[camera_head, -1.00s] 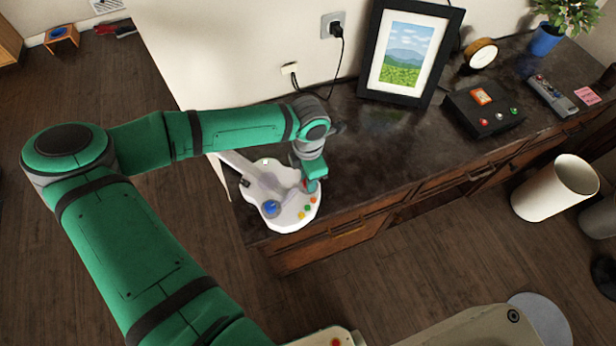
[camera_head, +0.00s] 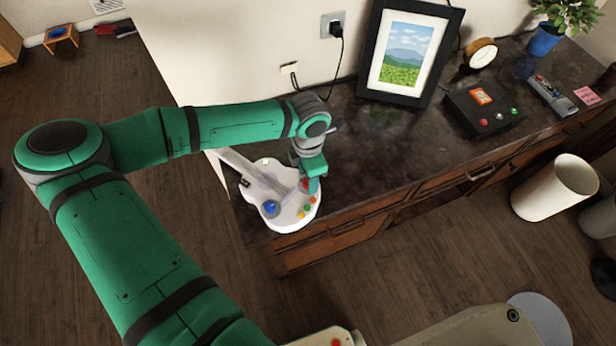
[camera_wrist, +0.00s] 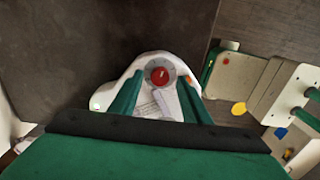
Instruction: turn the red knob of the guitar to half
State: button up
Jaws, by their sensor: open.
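The white toy guitar (camera_head: 285,219) lies on the dark countertop near its left front corner, with a blue knob (camera_head: 270,208) and several small coloured buttons. In the wrist view, the red knob (camera_wrist: 160,76) sits on a grey round dial on the guitar body (camera_wrist: 150,62), with a light mark on its face. My gripper (camera_wrist: 162,82) is open, its two green fingers on either side of the knob in that picture. I cannot tell whether they touch it.
A framed picture (camera_head: 408,52) leans against the wall behind the counter. A black box with buttons (camera_head: 484,110), a remote (camera_head: 553,96), a small clock (camera_head: 481,54) and a potted plant (camera_head: 546,38) stand farther right. The counter (camera_head: 385,150) right of the guitar is clear.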

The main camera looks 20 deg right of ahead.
notch_tip(320, 180, up, 10)
jog(key=shift+f, duration=0.2)
dwell(0.5)
jog(key=shift+s, duration=0.1)
